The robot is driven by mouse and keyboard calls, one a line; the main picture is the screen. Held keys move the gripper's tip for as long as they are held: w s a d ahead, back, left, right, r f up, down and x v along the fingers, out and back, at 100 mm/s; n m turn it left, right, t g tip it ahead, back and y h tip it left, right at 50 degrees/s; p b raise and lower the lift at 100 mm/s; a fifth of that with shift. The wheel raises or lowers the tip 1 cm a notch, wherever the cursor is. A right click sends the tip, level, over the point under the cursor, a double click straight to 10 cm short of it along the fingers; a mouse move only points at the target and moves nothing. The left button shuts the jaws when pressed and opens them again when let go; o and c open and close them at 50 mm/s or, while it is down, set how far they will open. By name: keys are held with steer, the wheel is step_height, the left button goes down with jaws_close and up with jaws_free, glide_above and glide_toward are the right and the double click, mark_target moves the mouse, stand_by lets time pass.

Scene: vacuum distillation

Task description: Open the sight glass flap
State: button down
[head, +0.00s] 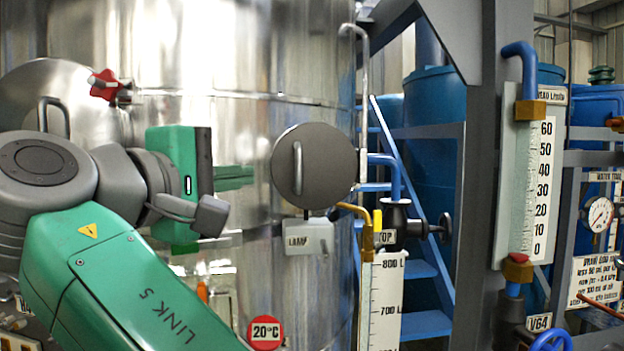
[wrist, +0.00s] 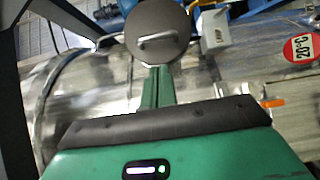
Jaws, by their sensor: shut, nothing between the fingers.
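The sight glass flap is a round dark grey disc (head: 313,166) with a light bar handle (head: 298,168), on the front of the shiny metal vessel. In the head view it covers the round opening, and the handle stands upright. My gripper (head: 252,177) is to the left of the flap, its green fingers shut and empty, pointing toward the disc. In the wrist view the flap (wrist: 158,30) lies just beyond the shut fingertips (wrist: 158,70), with the handle (wrist: 157,40) in front of them. I cannot tell whether the fingertips touch it.
A lamp box (head: 309,237) sits just below the flap. A 20°C sign (head: 265,332) is lower on the vessel (head: 220,60). A thin pipe (head: 362,100) runs to the right of the flap. A red star knob (head: 104,86) is at the upper left.

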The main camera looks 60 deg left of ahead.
mark_target(283, 171)
steer(key=p+x, duration=0.2)
steer(key=x, duration=0.7)
steer(key=shift+w+a+p, duration=0.15)
steer(key=shift+w+p, duration=0.15)
steer(key=shift+d+n+g+y, duration=0.3)
steer(key=shift+d+n+y, duration=0.1)
steer(key=shift+d+y, duration=0.15)
